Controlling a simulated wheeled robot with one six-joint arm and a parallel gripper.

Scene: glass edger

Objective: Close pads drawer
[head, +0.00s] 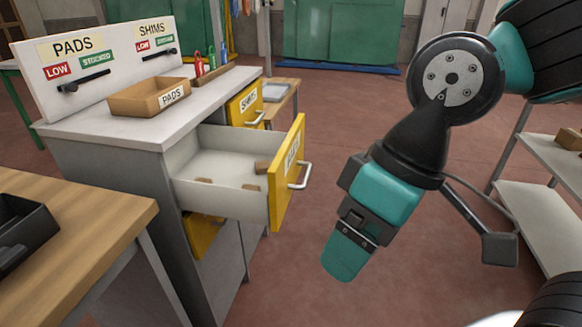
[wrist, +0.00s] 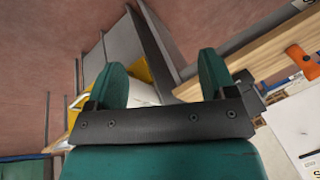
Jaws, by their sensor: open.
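The pads drawer (head: 221,165) is pulled out of the grey cabinet in the head view. Its yellow front (head: 287,172) carries a PADS label and a pale bar handle (head: 300,176). A few small brown pads lie inside on the drawer floor. My gripper (head: 345,262) is to the right of the drawer front, apart from the handle, pointing down. In the wrist view my gripper (wrist: 170,80) shows two teal fingers spread apart with nothing held between them. Part of a yellow front (wrist: 138,66) shows behind the fingers there.
The shims drawer (head: 246,104) is in the cabinet behind the pads drawer. A cardboard PADS tray (head: 149,98) sits on the cabinet top. A wooden table (head: 75,225) stands at left, a shelf rack (head: 545,200) at right. The floor right of the drawer is clear.

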